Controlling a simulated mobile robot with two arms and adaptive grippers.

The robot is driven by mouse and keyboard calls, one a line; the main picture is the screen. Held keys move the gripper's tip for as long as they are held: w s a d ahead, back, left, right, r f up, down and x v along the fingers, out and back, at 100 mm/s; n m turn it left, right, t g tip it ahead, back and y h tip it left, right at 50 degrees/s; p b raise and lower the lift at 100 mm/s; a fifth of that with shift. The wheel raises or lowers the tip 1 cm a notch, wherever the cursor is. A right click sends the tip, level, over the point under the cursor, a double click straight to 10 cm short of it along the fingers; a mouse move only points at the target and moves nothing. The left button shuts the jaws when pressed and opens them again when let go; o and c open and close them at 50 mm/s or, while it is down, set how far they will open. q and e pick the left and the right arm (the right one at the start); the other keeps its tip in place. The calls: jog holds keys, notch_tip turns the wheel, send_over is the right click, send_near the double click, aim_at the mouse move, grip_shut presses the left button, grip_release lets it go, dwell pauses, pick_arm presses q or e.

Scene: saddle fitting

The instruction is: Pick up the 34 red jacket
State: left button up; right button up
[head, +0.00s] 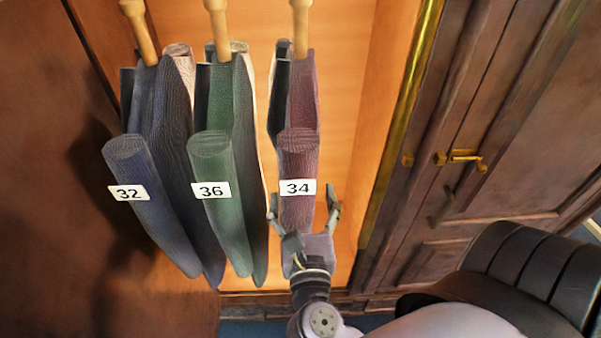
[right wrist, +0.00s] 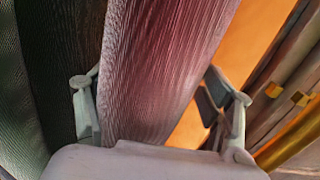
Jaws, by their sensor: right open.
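The red jacket (head: 299,155) hangs in the cabinet with a white tag (head: 297,188) reading 34. It is the rightmost of the hanging jackets. My right gripper (head: 304,206) is at the jacket's lower sleeve, with one finger on each side of it. The fingers are open. In the right wrist view the red cloth (right wrist: 165,65) runs between the fingers of my right gripper (right wrist: 160,105). The left finger is close to the cloth and a gap shows at the right finger. The lower end of the sleeve is hidden behind the gripper. My left gripper is not in view.
A green jacket (head: 210,160) tagged 36 hangs just left of the red one. A blue jacket (head: 135,165) tagged 32 hangs farther left. A brass-edged frame (head: 405,110) and a wooden door with a handle (head: 460,156) stand to the right.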

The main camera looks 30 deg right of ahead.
jog(key=x, duration=0.5)
jog(key=shift+d+r, duration=0.1)
jog(key=shift+d, duration=0.05)
jog(key=shift+s, duration=0.1)
jog(key=shift+c, duration=0.2)
jog(key=shift+c, duration=0.8)
jog(key=c, duration=0.5)
grip_shut()
jog(key=shift+r, duration=0.15)
